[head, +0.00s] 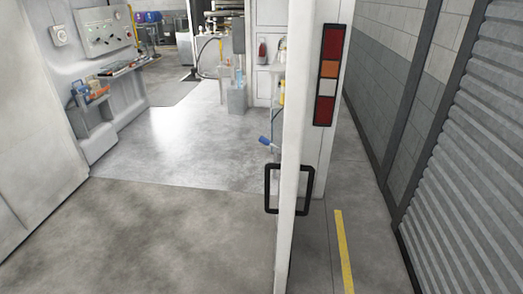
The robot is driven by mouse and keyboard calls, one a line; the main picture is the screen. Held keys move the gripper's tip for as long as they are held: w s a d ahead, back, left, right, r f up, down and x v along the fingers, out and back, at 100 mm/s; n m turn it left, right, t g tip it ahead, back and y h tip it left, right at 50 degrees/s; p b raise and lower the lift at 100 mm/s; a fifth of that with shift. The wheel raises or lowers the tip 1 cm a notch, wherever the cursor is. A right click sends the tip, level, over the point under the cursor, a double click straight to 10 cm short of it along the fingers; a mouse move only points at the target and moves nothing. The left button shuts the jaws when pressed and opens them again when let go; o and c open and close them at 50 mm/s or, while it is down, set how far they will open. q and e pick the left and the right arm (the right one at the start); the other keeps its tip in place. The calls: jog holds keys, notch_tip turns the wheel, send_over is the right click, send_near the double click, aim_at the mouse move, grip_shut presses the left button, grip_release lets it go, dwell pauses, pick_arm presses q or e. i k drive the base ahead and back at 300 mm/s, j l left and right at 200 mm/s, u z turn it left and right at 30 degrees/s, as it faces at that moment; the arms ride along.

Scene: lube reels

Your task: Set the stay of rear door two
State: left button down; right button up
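A white door (294,120) stands open, seen nearly edge-on right of the middle in the head view. A black bar handle (306,190) shows at the door's edge. Which numbered door this is cannot be told. I cannot make out a door stay; the door's far face and its hinge side are mostly hidden. Neither of my grippers is in view.
A white panel (30,110) fills the left. A ribbed shutter (475,150) closes the right. The floor (170,235) ahead is clear.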

aim_at(263, 139)
jog(key=k+j, duration=0.1)
jog(key=j, duration=0.15)
jog(key=k+j+z, duration=0.15)
jog(key=i+j, duration=0.1)
jog(key=i, duration=1.25)
jog(key=j, duration=0.1)
